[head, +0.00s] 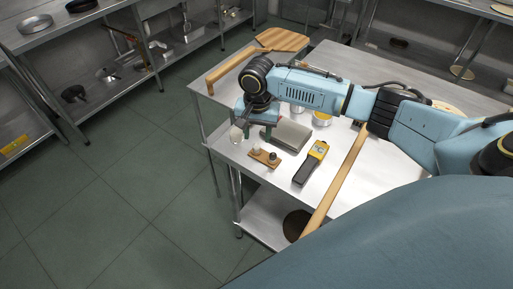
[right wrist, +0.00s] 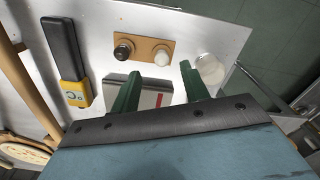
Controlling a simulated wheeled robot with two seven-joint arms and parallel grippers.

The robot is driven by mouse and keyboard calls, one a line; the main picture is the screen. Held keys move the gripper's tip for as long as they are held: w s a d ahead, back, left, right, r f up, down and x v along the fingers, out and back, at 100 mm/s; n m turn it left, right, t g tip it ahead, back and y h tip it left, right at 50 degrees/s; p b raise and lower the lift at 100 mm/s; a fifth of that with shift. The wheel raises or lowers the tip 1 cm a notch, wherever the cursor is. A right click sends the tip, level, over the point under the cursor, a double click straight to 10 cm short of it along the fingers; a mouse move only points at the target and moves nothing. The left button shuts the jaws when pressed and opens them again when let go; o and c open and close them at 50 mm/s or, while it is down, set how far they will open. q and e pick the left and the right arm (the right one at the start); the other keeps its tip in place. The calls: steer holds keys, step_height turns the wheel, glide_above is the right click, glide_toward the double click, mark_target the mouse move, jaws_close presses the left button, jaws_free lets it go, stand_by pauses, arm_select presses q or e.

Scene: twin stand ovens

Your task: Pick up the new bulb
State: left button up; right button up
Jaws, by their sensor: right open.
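A small wooden holder (head: 264,158) lies near the table's edge and also shows in the right wrist view (right wrist: 143,45). A pale round bulb (right wrist: 162,57), seemingly the new one, stands in it beside a dark knob-like piece (right wrist: 123,50). My right gripper (head: 256,123) is above the table by the holder. In the right wrist view its two green fingers (right wrist: 160,69) are spread with nothing gripped; the pale bulb appears just beyond the tips, between their lines. My left gripper is not in view.
A clear glass piece (right wrist: 209,70) stands near the table edge, close to one finger. A grey box (head: 290,136) lies beside the holder, partly under the gripper. A yellow-black meter (head: 311,162) and a long wooden handle (head: 338,180) lie to the right. A wooden peel (head: 280,40) lies behind.

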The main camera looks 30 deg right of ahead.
mark_target(257, 144)
step_height(257, 144, down, 5)
steer(key=shift+w+r, duration=0.1)
steer(key=shift+r, duration=0.1)
steer(key=shift+c, duration=0.2)
steer(key=c, duration=0.8)
